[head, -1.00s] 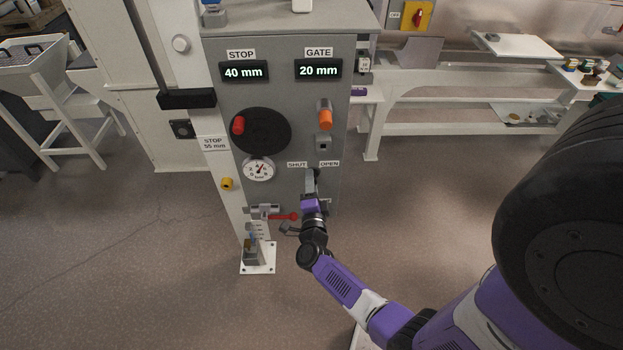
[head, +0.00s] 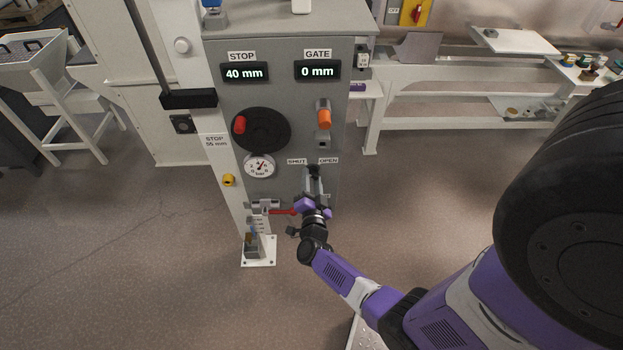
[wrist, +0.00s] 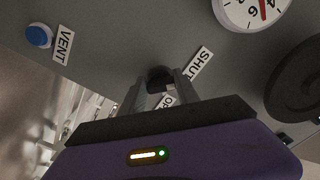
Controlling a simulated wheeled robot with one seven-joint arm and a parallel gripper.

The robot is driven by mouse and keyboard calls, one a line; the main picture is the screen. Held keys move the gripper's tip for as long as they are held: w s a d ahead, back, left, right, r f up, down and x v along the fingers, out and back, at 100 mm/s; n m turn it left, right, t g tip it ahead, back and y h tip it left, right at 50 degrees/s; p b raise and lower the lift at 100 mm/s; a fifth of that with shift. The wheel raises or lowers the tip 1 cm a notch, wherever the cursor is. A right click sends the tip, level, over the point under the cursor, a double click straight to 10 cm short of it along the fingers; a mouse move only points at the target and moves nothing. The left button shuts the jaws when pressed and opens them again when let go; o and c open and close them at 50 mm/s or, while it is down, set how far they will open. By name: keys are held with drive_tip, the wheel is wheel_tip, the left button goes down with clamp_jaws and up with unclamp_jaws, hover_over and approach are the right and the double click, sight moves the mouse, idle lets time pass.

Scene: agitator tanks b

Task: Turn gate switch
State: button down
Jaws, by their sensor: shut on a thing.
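The gate switch is a dark knob (wrist: 159,74) on the grey panel (head: 290,100), beside the SHUT label (wrist: 198,63) and a partly covered OPEN label. My gripper (head: 314,178) faces the panel just below these labels. In the wrist view its two fingers (wrist: 160,92) are shut on the knob and hide much of it. The switch's exact pointing is hidden by the fingers. The GATE display (head: 318,71) reads 0 mm and the STOP display (head: 245,73) reads 40 mm.
A red lever (head: 282,212) is close to the left of my gripper. A pressure gauge (head: 259,166), a black handwheel (head: 265,130) with a red knob and an orange handle (head: 324,118) are above. A blue VENT button (wrist: 39,35) shows in the wrist view.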

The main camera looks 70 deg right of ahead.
drive_tip(key=shift+f, duration=0.1)
drive_tip(key=c, duration=0.9)
unclamp_jaws()
drive_tip(key=v, duration=0.8)
drive_tip(key=shift+w, duration=0.1)
